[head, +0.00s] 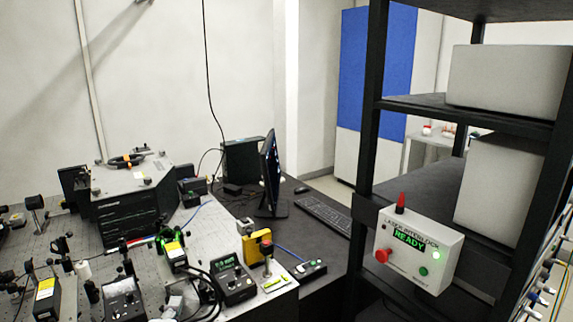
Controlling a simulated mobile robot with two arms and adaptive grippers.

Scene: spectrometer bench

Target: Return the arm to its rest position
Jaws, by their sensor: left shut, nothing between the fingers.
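My right gripper is not in view.
The optical bench (70,245) at left is crowded with mounts, a dark instrument box (130,205) and a power meter (233,280). A monitor (269,175) and keyboard (324,214) stand behind. A black rack (366,120) at right carries a box reading READY (440,268).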

